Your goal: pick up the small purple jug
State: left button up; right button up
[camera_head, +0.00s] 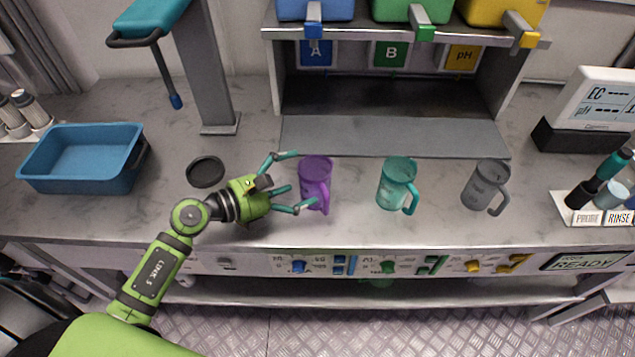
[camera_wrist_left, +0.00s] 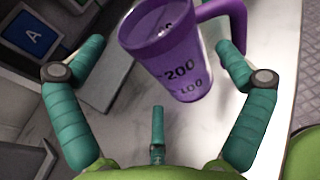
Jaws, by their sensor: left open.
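The small purple jug (camera_head: 315,178) stands upright on the grey counter, its handle toward the lower right. My left gripper (camera_head: 287,183) is open just left of the jug, its teal fingers pointing at it. In the left wrist view the jug (camera_wrist_left: 178,55) shows large ahead, with number marks on its side and its handle at the upper right. The fingers of my left gripper (camera_wrist_left: 155,85) are spread to either side below it, and I see no finger closed on it. My right gripper is in neither view.
A teal jug (camera_head: 396,184) and a grey jug (camera_head: 486,186) stand in a row to the right. A round black disc (camera_head: 206,171) lies behind my left wrist. A blue tub (camera_head: 82,183) is at the left. A shelf unit (camera_head: 278,80) stands behind the jugs.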

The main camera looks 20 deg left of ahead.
aim_at(310, 177)
pick_arm(q)
jog(key=x, duration=0.3)
jog(key=shift+w+d+f+p, duration=0.15)
jog(key=shift+w+d+p, duration=0.1)
jog(key=shift+p, duration=0.15)
jog(key=c, duration=0.9)
